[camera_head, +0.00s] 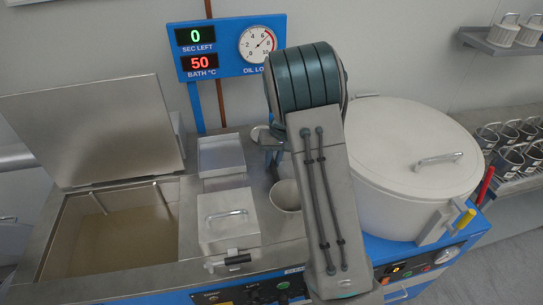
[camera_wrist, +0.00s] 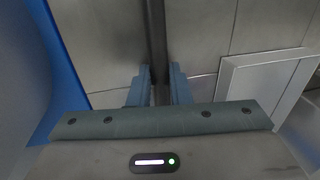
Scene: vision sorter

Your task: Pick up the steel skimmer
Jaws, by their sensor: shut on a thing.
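The steel skimmer's dark, straight handle (camera_wrist: 156,35) runs up the middle of the wrist view. My gripper (camera_wrist: 159,82) is shut on it, with one blue-grey finger on each side. In the head view my gripper (camera_head: 271,143) is mostly hidden behind my own arm, above the steel deck of the bench.
An oil bath (camera_head: 110,243) with its lid (camera_head: 92,135) raised stands at left. A small lidded box (camera_head: 228,217) and a round cup (camera_head: 287,194) are near my arm. A large white drum (camera_head: 405,150) stands close on the right. A display panel (camera_head: 226,47) rises behind.

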